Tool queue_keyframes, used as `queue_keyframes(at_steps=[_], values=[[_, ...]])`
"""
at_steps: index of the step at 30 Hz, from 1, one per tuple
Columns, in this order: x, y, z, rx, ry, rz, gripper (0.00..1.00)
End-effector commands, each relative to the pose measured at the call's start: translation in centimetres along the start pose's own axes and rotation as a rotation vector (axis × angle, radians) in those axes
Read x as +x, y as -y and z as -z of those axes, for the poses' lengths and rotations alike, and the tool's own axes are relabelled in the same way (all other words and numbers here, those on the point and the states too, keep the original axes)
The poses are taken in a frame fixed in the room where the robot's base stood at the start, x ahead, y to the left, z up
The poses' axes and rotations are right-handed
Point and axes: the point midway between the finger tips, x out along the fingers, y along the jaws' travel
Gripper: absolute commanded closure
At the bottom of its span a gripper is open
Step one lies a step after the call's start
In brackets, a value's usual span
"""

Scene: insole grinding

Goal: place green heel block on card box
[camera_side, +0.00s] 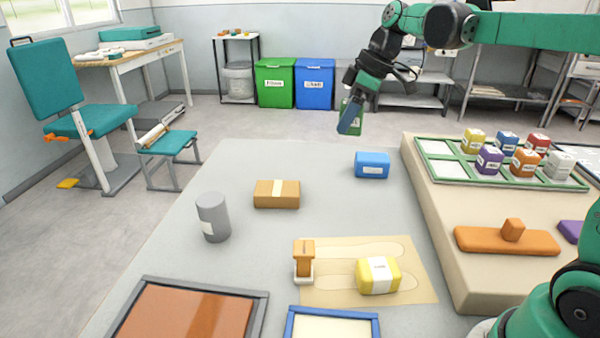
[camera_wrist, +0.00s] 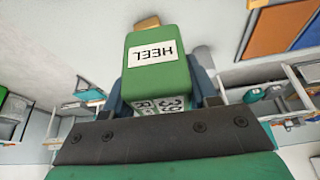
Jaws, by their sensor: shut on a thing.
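The green heel block (camera_wrist: 158,78) fills the middle of the wrist view, its white HEEL label facing the camera. My gripper (camera_wrist: 160,92) is shut on it, with a blue finger on each side. In the side view my gripper (camera_side: 350,120) is high above the far part of the table, and the green block (camera_side: 357,118) shows partly behind a blue finger. The card box (camera_side: 277,194), brown with a pale tape strip, lies on the table lower and to the left of my gripper. A small tan patch beyond the block in the wrist view may be the box; I cannot tell.
A blue block (camera_side: 372,165) lies below my gripper. A grey cylinder (camera_side: 213,217) stands left of the card box. A wooden stamp (camera_side: 304,262) and yellow block (camera_side: 378,276) are nearer. A raised board (camera_side: 430,215) at right carries a compartment tray with several blocks. Table around the box is clear.

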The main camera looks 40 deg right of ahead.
Motion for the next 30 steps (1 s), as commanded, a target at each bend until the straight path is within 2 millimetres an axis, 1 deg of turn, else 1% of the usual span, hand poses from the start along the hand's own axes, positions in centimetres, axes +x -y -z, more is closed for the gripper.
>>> queue_keyframes(at_steps=[1,5,6,9,12,15,20,27,30], values=[[1.0,-0.7,1.4,-0.011,0.0,0.005,1.0],[3.8,-2.0,4.3,-0.033,0.0,0.012,1.0],[4.8,-2.2,5.2,-0.04,0.0,0.015,1.0],[7.2,-2.6,7.1,-0.054,0.0,0.021,1.0],[9.4,-2.7,8.6,-0.064,0.0,0.026,1.0],[11.1,-2.6,9.6,-0.073,-0.001,0.029,1.0],[12.7,-2.5,10.3,-0.079,-0.002,0.032,1.0],[16.2,-2.5,9.1,-0.08,-0.002,0.032,1.0],[17.2,-2.5,8.7,-0.08,-0.002,0.032,1.0]])
